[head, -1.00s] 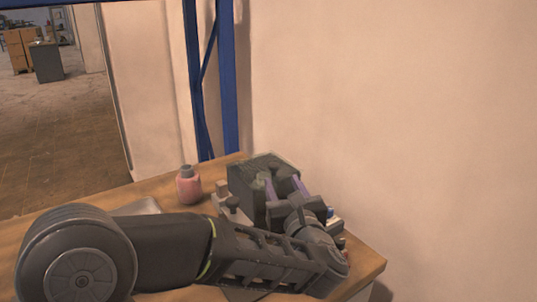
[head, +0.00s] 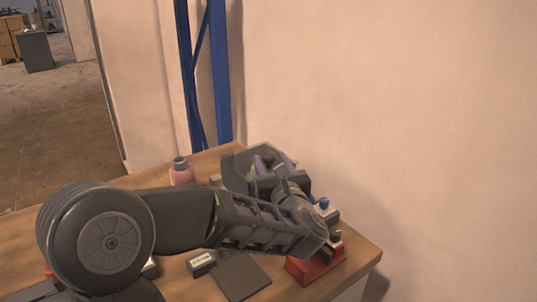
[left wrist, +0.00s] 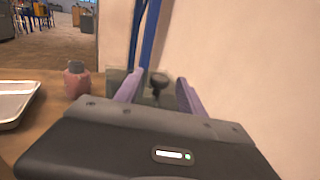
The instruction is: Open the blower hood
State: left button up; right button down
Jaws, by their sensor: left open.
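The blower hood shows only in part as a grey-green, see-through box (head: 232,166) on the far right of the table, mostly behind my left arm and gripper. My left gripper (head: 273,161) is open. My right gripper is not in view.
A pink bottle (head: 181,174) stands left of the hood. A red block (head: 317,265), a blue knob (head: 323,203), a dark flat plate (head: 243,277) and a small labelled box (head: 201,263) are near my forearm. A metal tray (left wrist: 17,102) lies left. The wall is close behind.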

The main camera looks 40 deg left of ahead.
pick_arm(q)
jog(key=shift+x, duration=1.4)
jog(key=shift+s, duration=0.1)
grip_shut()
